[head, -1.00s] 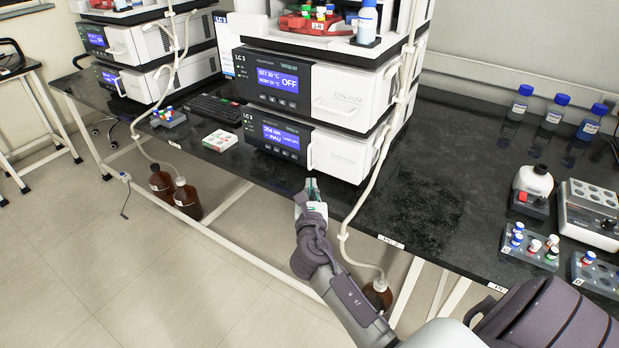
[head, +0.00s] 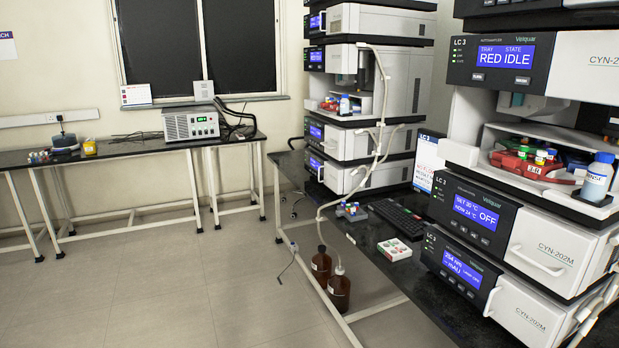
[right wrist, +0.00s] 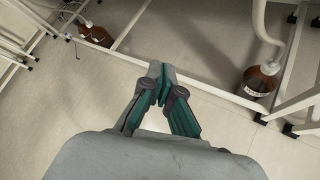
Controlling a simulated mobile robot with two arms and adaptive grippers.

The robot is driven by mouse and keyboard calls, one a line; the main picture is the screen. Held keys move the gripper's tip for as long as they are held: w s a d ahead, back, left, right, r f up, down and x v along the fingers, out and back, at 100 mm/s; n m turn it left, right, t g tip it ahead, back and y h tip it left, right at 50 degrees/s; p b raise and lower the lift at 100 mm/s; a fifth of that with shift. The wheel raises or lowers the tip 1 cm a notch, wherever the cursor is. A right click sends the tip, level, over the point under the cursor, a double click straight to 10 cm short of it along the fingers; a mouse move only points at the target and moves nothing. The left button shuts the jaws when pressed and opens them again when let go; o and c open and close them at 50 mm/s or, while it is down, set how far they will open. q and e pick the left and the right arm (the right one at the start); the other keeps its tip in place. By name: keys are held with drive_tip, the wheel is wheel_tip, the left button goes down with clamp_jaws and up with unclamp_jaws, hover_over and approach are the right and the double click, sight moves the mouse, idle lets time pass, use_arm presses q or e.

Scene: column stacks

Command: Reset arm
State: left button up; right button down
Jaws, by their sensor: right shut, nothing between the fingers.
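My right gripper (right wrist: 163,83) shows in the right wrist view with its green-lined fingers together and nothing between them. It points down over the floor, clear of the bench legs and bottles. Neither of my grippers shows in the head view. The column stack labelled LC 3 (head: 513,215) stands at the right of the head view on the black bench. Its screens read RED IDLE and OFF. A red tray with vials (head: 528,165) and a white bottle with a blue cap (head: 597,178) sit in its open bay.
Brown bottles (head: 339,290) stand on the floor by the bench frame; one bottle (right wrist: 258,82) is right of my right gripper. A keyboard (head: 398,218) and vial box (head: 394,249) lie on the bench. The floor (head: 170,275) at left is clear.

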drive_tip(key=s+a+f+m+g+y+p, duration=0.1)
drive_tip(key=s+a+f+m+g+y, duration=0.15)
drive_tip(key=s+f+m, duration=0.5)
drive_tip(key=s+a+f+m+g+y, duration=0.1)
drive_tip(key=s+a+f+m+g, duration=0.15)
drive_tip(key=s+f, duration=0.85)
drive_tip(key=s+f+m+g, duration=0.2)
drive_tip(key=s+f+m, duration=0.3)
drive_tip(key=s, duration=0.6)
drive_tip(key=s+a+f+m+g+y+p, duration=0.1)
drive_tip(key=s+f+m, duration=0.4)
drive_tip(key=s, duration=0.7)
drive_tip(key=shift+s+a+m+g, duration=0.2)
drive_tip(key=shift+a+m+g, duration=0.15)
drive_tip(key=shift+g, duration=0.55)
drive_tip(key=shift+y, duration=0.25)
